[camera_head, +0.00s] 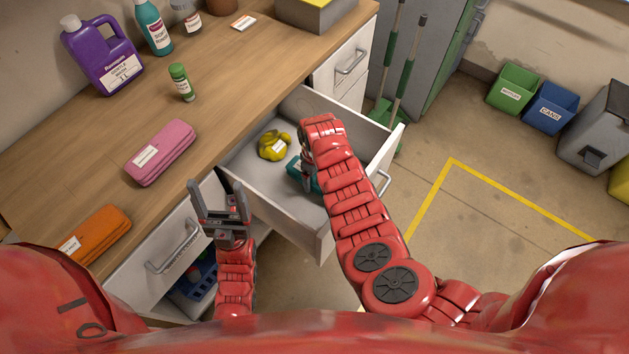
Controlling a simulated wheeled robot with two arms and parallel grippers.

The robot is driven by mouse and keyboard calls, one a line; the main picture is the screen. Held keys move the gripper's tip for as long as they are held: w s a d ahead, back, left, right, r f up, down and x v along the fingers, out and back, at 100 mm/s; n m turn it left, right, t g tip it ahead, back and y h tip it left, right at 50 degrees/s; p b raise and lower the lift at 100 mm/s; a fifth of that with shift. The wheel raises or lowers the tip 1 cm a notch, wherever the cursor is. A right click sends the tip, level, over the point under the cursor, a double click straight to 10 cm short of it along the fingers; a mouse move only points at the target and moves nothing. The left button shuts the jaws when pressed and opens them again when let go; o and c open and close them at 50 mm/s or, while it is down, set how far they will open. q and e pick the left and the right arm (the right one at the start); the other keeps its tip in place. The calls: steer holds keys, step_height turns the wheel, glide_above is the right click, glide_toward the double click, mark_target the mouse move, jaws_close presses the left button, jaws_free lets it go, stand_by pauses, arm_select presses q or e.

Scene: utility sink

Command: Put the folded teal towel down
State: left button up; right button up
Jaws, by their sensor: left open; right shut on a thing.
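The folded teal towel (294,168) is inside the open white drawer (262,194), partly hidden behind my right arm. My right gripper (306,178) is shut on the towel; the arm covers most of its fingers. I cannot tell whether the towel touches the drawer floor. My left gripper (219,207) is open and empty, in front of the counter and to the left of the open drawer.
A yellow bundle (275,145) lies in the drawer, left of the towel. A pink folded towel (161,153), an orange one (95,233), a purple jug (102,56) and bottles stand on the counter (222,83). Bins (513,88) stand on the floor at right.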

mark_target(315, 182)
steer(key=shift+f+b, duration=0.4)
steer(key=shift+f, duration=1.15)
steer(key=shift+f, duration=0.1)
steer(key=o, duration=1.2)
steer(key=shift+o, duration=0.2)
steer(key=shift+r, duration=0.7)
step_height(315, 182, up, 11)
steer(key=shift+f, duration=0.1)
